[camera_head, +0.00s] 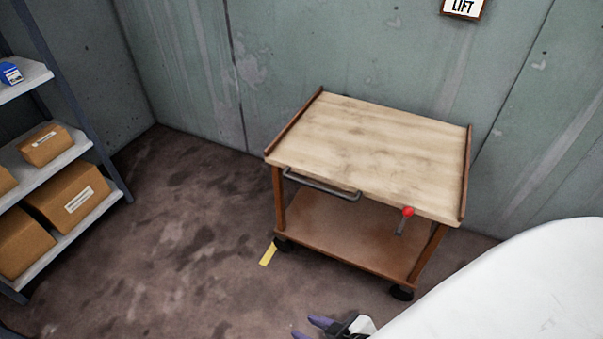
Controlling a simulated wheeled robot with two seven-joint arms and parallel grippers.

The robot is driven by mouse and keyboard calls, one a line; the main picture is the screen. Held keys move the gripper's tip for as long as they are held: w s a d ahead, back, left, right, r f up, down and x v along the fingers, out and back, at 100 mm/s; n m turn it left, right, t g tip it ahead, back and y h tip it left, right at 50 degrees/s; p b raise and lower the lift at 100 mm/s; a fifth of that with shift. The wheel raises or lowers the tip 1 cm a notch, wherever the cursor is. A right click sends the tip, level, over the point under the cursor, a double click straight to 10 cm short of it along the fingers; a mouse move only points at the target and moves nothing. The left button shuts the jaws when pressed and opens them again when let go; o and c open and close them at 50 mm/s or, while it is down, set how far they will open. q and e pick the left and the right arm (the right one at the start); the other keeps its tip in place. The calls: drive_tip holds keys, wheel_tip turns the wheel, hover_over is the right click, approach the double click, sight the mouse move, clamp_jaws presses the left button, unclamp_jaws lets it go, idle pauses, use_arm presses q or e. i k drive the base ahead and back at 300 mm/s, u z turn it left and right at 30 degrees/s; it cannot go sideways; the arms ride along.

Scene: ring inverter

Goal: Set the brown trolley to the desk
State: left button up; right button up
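The brown trolley (370,150) stands against the back wall, right of centre. It has a pale wooden top, raised brown side rails, a lower brown shelf (345,237) and dark wheels. A grey bar handle (321,185) runs along its front left. A lever with a red knob (408,212) is at its front right. My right gripper (307,329) shows at the bottom edge, in front of the trolley and apart from it. Its purple fingertips are partly cut off by the frame and look spread apart. My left gripper is not in view. No desk is recognisable.
A metal shelf rack (62,160) with cardboard boxes and a blue item stands at the left. A sign reading LIFT (463,8) hangs on the wall (330,50). A yellow floor mark (268,254) lies by the trolley's front left wheel. The floor (190,240) left of the trolley is clear.

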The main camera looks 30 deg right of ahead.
sight(363, 163)
drive_tip(key=z, duration=0.55)
drive_tip(key=i, duration=0.8)
drive_tip(key=z, duration=1.05)
drive_tip(key=i, duration=0.2)
drive_tip(key=z, duration=0.3)
